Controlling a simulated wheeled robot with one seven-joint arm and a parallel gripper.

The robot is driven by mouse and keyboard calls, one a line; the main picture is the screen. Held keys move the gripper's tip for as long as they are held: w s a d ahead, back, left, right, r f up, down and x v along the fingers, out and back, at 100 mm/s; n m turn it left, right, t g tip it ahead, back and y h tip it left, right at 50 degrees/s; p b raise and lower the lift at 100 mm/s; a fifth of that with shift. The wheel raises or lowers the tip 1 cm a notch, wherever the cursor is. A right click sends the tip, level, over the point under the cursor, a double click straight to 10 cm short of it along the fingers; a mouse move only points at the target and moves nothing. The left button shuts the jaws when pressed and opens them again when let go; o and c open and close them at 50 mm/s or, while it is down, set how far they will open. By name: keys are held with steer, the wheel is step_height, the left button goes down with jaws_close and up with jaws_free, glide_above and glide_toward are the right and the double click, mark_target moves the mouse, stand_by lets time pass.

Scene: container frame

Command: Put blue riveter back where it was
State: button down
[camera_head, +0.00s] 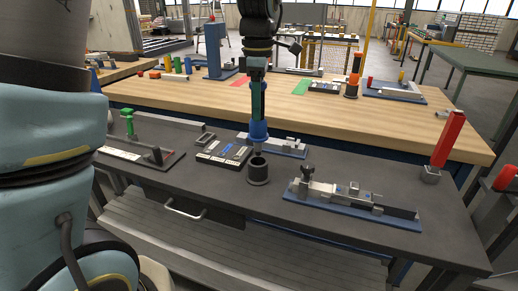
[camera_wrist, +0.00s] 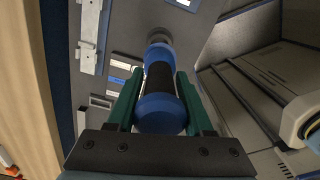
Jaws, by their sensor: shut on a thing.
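The blue riveter (camera_head: 258,132) hangs upright in my gripper (camera_head: 258,104), its lower end pointing down. Its blue body with a black middle band also shows in the wrist view (camera_wrist: 160,108), between the green fingers of my gripper (camera_wrist: 160,88). The fingers are shut on it from both sides. A black round holder (camera_head: 258,172) stands on the dark bench directly below the riveter. The riveter's narrow tip is at or just above the holder's open top; I cannot tell whether it touches. The riveter's upper part is hidden by the fingers in the head view.
A black tray with labels (camera_head: 224,151) lies left of the holder. A blue-based fixture (camera_head: 352,204) lies to the right, another (camera_head: 280,146) just behind. A red tool (camera_head: 447,140) stands upright at the right end. A wooden bench (camera_head: 180,92) lies behind.

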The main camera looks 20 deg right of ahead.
mark_target(258, 132)
steer(key=shift+f+p, duration=0.6)
steer(key=shift+f, duration=2.9)
steer(key=shift+f, duration=0.4)
steer(key=shift+c, duration=1.5)
jaws_free()
steer(key=shift+r, duration=0.1)
step_height(258, 132, up, 13)
steer(key=shift+f+b, duration=0.15)
steer(key=shift+b, duration=0.8)
